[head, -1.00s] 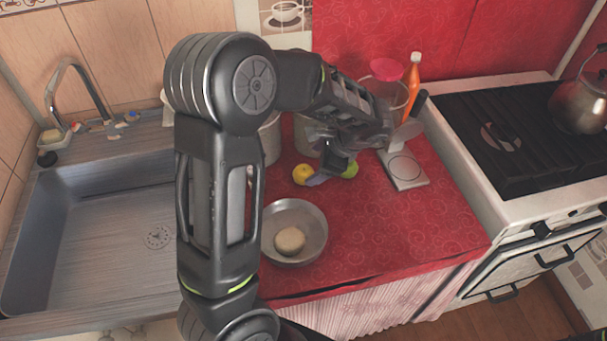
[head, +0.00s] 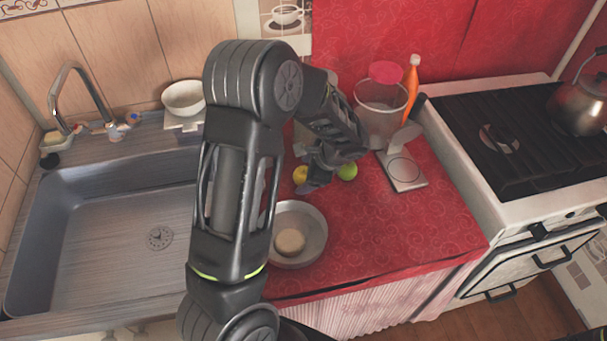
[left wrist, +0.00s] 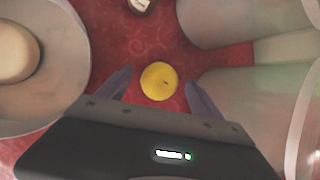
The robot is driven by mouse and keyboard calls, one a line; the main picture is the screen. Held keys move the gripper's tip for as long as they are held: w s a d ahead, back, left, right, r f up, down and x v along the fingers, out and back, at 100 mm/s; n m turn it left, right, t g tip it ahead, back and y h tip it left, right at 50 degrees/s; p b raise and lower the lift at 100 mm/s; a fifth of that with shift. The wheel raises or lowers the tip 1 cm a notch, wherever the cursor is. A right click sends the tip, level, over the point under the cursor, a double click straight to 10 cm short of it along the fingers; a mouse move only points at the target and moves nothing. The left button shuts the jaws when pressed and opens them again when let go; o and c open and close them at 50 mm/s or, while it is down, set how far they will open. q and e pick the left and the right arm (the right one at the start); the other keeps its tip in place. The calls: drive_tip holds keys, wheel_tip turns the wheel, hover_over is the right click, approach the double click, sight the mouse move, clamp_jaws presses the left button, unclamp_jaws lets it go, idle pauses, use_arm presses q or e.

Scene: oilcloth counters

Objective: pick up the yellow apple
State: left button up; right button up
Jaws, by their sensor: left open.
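The yellow apple (head: 300,174) lies on the red counter in the head view, partly covered by my left gripper (head: 313,180). In the left wrist view the yellow apple (left wrist: 159,81) is near the middle, in the gap between the two spread fingers of my left gripper (left wrist: 158,80). The gripper is open and holds nothing. I cannot tell how far above the apple the fingertips are. My right gripper is not in view.
A green apple (head: 347,172) lies just right of the gripper. A metal bowl (head: 318,250) with a round pale item (head: 290,242) stands in front. A clear container (head: 380,125) and a scale-like device (head: 404,172) stand right; a sink (head: 110,235) is left.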

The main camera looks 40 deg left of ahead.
use_arm(q)
drive_tip(key=shift+c, duration=0.6)
drive_tip(key=c, duration=1.4)
